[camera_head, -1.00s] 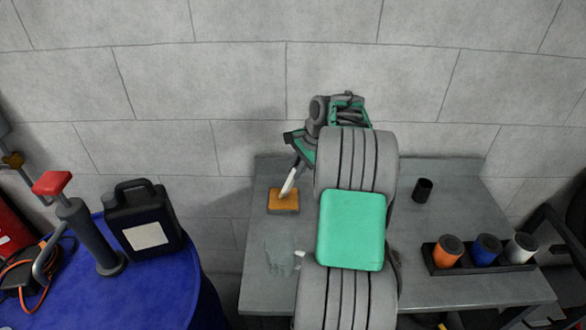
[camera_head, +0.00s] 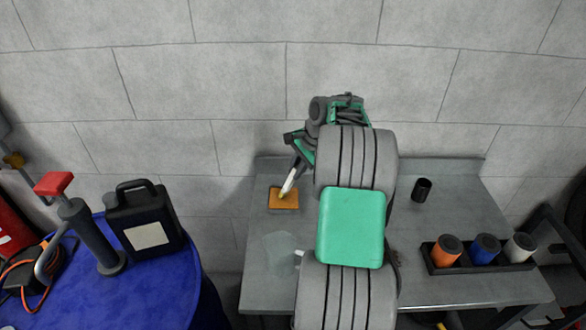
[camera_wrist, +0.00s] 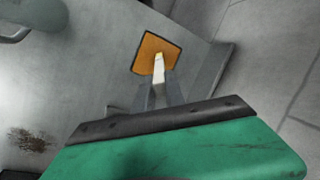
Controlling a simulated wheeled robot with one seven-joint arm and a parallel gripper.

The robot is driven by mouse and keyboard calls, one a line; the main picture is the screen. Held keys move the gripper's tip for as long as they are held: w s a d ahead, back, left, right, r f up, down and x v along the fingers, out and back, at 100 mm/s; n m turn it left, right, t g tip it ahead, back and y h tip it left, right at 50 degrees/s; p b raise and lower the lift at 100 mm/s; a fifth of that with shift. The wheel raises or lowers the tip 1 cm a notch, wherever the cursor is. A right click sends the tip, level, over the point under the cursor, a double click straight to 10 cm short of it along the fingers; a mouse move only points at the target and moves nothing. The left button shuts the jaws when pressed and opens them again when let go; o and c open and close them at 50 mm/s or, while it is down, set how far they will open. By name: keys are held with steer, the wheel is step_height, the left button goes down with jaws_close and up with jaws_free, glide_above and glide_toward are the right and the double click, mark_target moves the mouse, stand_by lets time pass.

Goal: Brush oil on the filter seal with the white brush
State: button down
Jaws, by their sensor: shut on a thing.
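My gripper (camera_wrist: 161,94) is shut on the white brush (camera_wrist: 159,72) in the wrist view. The brush points away from the jaws, and its pale yellowish tip overlaps the flat orange square (camera_wrist: 150,50). In the head view the brush (camera_head: 289,183) slants down to the left from my gripper (camera_head: 298,165), its tip over the orange square (camera_head: 284,203) on the grey table. I cannot tell whether the tip touches it. An orange filter (camera_head: 447,251), a blue filter (camera_head: 486,249) and a white filter (camera_head: 520,247) stand in a dark rack. No filter seal can be made out.
A small black cylinder (camera_head: 422,190) stands on the table (camera_head: 450,293) behind the rack (camera_head: 440,268). A pale translucent patch lies at the table's left front. A blue drum (camera_head: 150,290) on the left bears a black jug (camera_head: 145,220) and a grey pump. A block wall rises behind.

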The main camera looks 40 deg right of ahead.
steer(key=shift+f, duration=0.1)
step_height(320, 180, up, 7)
steer(key=p, duration=0.7)
steer(key=shift+r+p, duration=0.2)
steer(key=shift+p, duration=0.2)
steer(key=shift+f, duration=0.15)
